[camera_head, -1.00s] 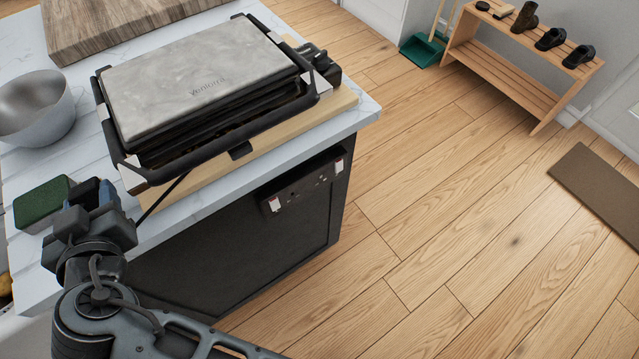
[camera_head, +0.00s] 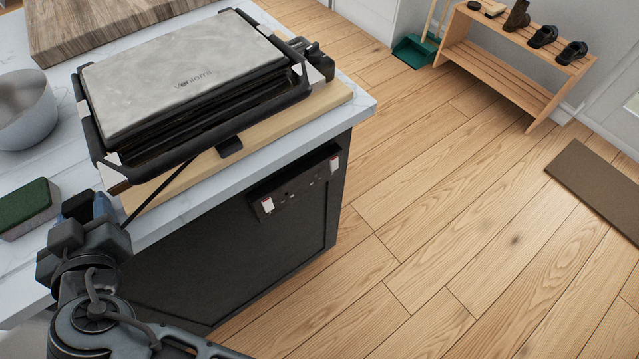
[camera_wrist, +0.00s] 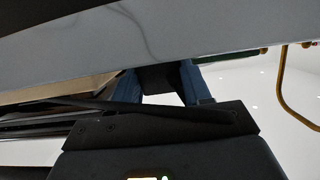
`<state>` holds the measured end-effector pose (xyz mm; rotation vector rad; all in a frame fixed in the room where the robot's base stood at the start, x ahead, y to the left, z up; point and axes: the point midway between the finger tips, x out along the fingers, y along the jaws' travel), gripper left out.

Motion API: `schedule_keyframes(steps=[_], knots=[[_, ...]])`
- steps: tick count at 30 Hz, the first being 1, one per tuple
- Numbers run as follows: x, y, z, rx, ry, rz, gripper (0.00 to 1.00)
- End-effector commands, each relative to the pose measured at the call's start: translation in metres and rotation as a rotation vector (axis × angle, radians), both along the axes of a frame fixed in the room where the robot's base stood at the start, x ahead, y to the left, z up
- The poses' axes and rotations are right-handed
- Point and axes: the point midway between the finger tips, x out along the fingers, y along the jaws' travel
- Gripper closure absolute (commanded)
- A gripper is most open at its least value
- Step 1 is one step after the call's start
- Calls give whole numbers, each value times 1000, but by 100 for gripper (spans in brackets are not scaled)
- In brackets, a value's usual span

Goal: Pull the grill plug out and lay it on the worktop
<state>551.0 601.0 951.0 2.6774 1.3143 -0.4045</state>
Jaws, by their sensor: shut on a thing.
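The grill (camera_head: 185,80) with its grey lid stands on a wooden board on the worktop (camera_head: 235,180). My gripper (camera_head: 90,204) is at the worktop's near edge, at lower left. In the wrist view its blue fingers (camera_wrist: 164,84) are shut on the dark grill plug (camera_wrist: 158,78). The black cable (camera_head: 165,187) runs from the grill's front down to my gripper. The socket panel (camera_head: 299,185) on the dark cabinet side has red-and-white switches, and no plug shows in it. I cannot tell whether the plug touches the worktop.
A green sponge (camera_head: 28,205) lies in a grey holder left of my gripper. A metal bowl (camera_head: 22,112) stands behind it. A wooden chopping board (camera_head: 120,30) lies at the back. Bare worktop shows around the sponge holder.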

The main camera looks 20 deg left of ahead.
Motion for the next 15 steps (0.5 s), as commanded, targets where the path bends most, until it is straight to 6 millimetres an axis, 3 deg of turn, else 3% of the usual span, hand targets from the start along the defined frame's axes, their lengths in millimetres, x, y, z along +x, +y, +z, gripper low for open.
schedule_keyframes(steps=[4, 5, 13, 15], knots=[[0, 0, 1, 0, 0, 0, 100], [0, 0, 1, 0, 0, 0, 49], [0, 0, 1, 0, 0, 0, 24], [0, 0, 1, 0, 0, 0, 22]])
